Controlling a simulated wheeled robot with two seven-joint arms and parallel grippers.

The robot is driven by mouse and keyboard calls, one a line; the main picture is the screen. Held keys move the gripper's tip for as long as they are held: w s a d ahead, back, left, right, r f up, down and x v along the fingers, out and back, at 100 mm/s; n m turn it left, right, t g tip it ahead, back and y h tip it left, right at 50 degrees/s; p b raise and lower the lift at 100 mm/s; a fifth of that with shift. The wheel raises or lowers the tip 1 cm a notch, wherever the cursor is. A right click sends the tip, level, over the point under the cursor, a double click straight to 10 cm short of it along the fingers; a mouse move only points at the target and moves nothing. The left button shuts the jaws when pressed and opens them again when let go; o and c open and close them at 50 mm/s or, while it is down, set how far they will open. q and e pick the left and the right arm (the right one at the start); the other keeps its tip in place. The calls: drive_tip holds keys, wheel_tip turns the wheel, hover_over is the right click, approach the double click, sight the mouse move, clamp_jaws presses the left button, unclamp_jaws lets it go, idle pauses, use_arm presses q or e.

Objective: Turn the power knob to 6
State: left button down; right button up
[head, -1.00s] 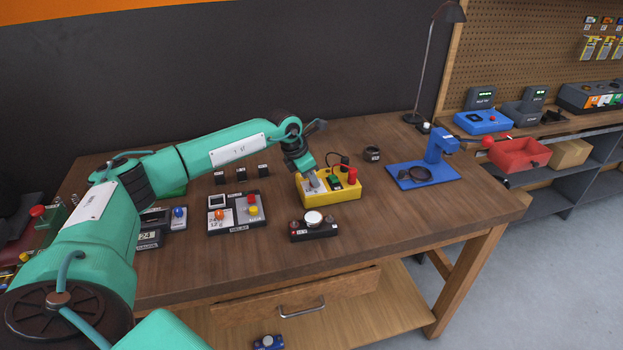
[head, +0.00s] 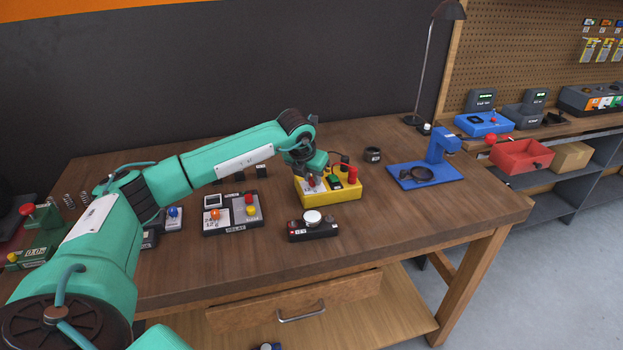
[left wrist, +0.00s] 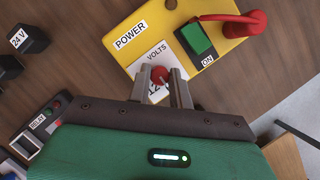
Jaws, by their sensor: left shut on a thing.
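The yellow power box (head: 345,190) sits on the wooden workbench, and it also shows at the top of the left wrist view (left wrist: 150,40) with its "POWER" label. A red knob (left wrist: 159,75) stands on its white "VOLTS" dial plate (left wrist: 168,58). My left gripper (left wrist: 163,78) is shut on the red knob, with one finger on each side. In the head view my left gripper (head: 311,180) is at the box's left part. The fingers hide most dial numbers; "12" shows partly. A green switch (left wrist: 197,38) marked "ON" is beside the plate. My right gripper is not in view.
A relay box (head: 232,213) with several buttons stands left of the power box. A dark box with a white round top (head: 312,222) stands in front. A blue stand (head: 425,175) is to the right. Red plugs and a cable rise from the power box's right end.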

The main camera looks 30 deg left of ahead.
use_arm(q)
drive_tip(key=shift+r, duration=0.1)
idle(0.3)
drive_tip(key=c, duration=1.3)
unclamp_jaws()
drive_tip(key=shift+o, duration=0.2)
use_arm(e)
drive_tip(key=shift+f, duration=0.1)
use_arm(q)
drive_tip(key=b+v, duration=0.1)
drive_tip(key=v, duration=0.4)
drive_tip(key=shift+r+b, duration=0.25)
drive_tip(key=shift+b, duration=0.05)
drive_tip(key=b+v, duration=0.1)
drive_tip(key=v, duration=0.7)
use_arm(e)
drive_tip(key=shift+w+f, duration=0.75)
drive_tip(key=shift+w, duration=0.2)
use_arm(q)
drive_tip(key=shift+r, duration=0.1)
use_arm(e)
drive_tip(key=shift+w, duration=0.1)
